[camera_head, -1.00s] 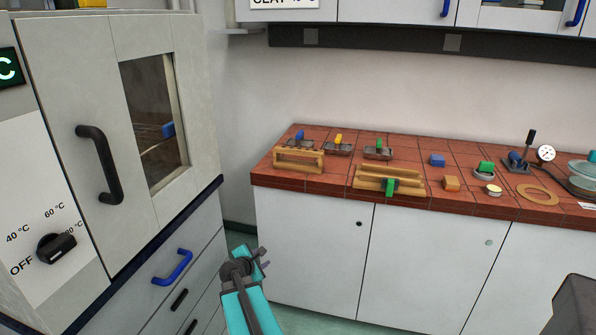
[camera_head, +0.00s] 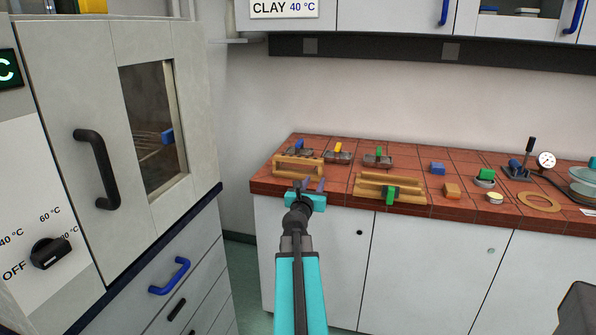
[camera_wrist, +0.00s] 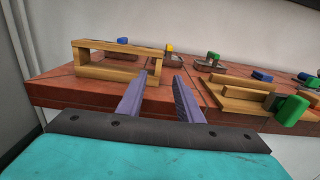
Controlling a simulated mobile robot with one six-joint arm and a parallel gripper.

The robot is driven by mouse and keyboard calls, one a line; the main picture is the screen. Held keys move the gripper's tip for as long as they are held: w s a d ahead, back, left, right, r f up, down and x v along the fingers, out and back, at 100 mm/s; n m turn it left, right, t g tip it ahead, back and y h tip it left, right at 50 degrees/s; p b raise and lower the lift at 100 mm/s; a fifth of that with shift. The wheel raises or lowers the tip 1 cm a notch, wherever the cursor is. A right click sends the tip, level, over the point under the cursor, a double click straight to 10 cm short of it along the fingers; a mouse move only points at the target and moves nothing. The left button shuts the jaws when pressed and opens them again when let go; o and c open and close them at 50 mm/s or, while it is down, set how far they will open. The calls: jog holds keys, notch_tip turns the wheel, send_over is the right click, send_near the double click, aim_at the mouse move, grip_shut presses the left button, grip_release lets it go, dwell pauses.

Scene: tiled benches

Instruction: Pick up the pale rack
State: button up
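The pale rack (camera_head: 290,158), an open frame of light wood, stands near the front left corner of the tiled bench. In the wrist view the pale rack (camera_wrist: 112,72) is ahead and to the left, its long open side facing me. My gripper (camera_head: 308,184) is in front of the bench edge, just below and slightly right of the rack in the head view. In the wrist view my gripper (camera_wrist: 159,98) has its two purple-grey fingers apart, with nothing between them. The fingers overlap the rack's right end in that view; I see no contact.
A second wooden piece (camera_head: 372,188) with a green clamp (camera_head: 390,195) lies to the right. Several metal moulds with coloured handles stand behind. An oven (camera_head: 70,60) bounds the left.

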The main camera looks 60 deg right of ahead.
aim_at(320, 171)
jog(key=shift+x, duration=4.3)
jog(key=shift+f, duration=0.1)
jog(key=shift+d, duration=0.1)
jog(key=shift+f+p+x, duration=0.15)
jog(key=shift+p+x, duration=0.05)
jog(key=shift+x, duration=1.05)
jog(key=shift+f+p+x, duration=0.1)
jog(key=shift+p+x, duration=0.05)
jog(key=shift+x, duration=1.1)
jog(key=shift+w, duration=0.1)
jog(key=shift+c, duration=0.2)
grip_shut()
